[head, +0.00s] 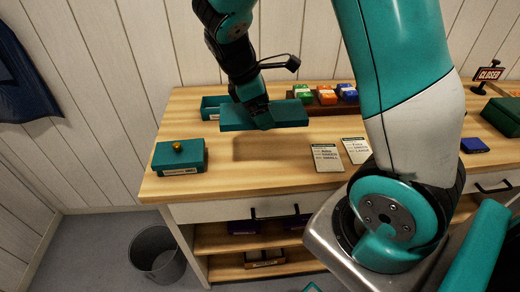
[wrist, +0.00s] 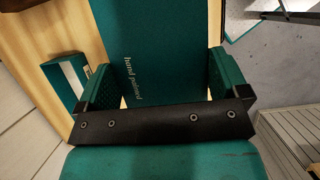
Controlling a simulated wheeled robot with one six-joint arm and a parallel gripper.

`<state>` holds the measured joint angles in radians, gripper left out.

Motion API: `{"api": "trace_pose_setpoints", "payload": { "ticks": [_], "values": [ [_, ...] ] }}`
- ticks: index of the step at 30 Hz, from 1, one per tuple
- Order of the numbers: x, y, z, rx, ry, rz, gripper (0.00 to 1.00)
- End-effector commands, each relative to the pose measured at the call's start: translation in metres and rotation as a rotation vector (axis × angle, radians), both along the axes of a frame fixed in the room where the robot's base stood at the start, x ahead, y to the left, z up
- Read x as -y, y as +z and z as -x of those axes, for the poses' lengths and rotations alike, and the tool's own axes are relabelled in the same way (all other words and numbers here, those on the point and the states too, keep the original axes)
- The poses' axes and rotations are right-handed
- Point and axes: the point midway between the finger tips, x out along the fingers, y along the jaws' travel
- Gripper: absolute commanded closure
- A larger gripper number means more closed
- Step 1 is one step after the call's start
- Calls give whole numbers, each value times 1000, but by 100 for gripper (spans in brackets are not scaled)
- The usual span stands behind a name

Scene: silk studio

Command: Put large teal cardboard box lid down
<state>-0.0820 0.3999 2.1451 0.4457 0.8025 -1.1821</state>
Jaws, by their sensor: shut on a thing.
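The large teal lid (head: 289,113) is a flat teal piece held level in the head view, above the wooden counter, with a shadow below it. My gripper (head: 259,119) is shut on it. In the wrist view the lid (wrist: 150,40) shows "hand painted" lettering and lies between the two teal fingers of my gripper (wrist: 162,80). An open teal box (head: 212,113) stands behind and left of the lid on the counter; its hollow frame (wrist: 64,82) also shows at the left of the wrist view.
A small teal box with a gold knob (head: 179,160) stands at the counter's front left. Two printed cards (head: 327,158) lie right of centre. Green, orange and blue packets (head: 325,95) sit behind. Bare counter (head: 255,168) lies below the lid. A grey bin (head: 157,252) stands on the floor.

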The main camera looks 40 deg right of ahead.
Motion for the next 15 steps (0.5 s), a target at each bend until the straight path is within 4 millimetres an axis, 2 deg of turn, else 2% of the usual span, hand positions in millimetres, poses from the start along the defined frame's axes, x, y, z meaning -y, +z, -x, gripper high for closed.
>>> {"api": "trace_pose_setpoints", "payload": {
  "ticks": [1,6,10,15],
  "values": [
    [0,-16,1,-8,0,0,29],
    [-1,-61,1,-6,1,0,29],
    [-2,-83,0,-3,3,-1,29],
    [-2,-98,0,-1,3,-1,29]
  ]
}}
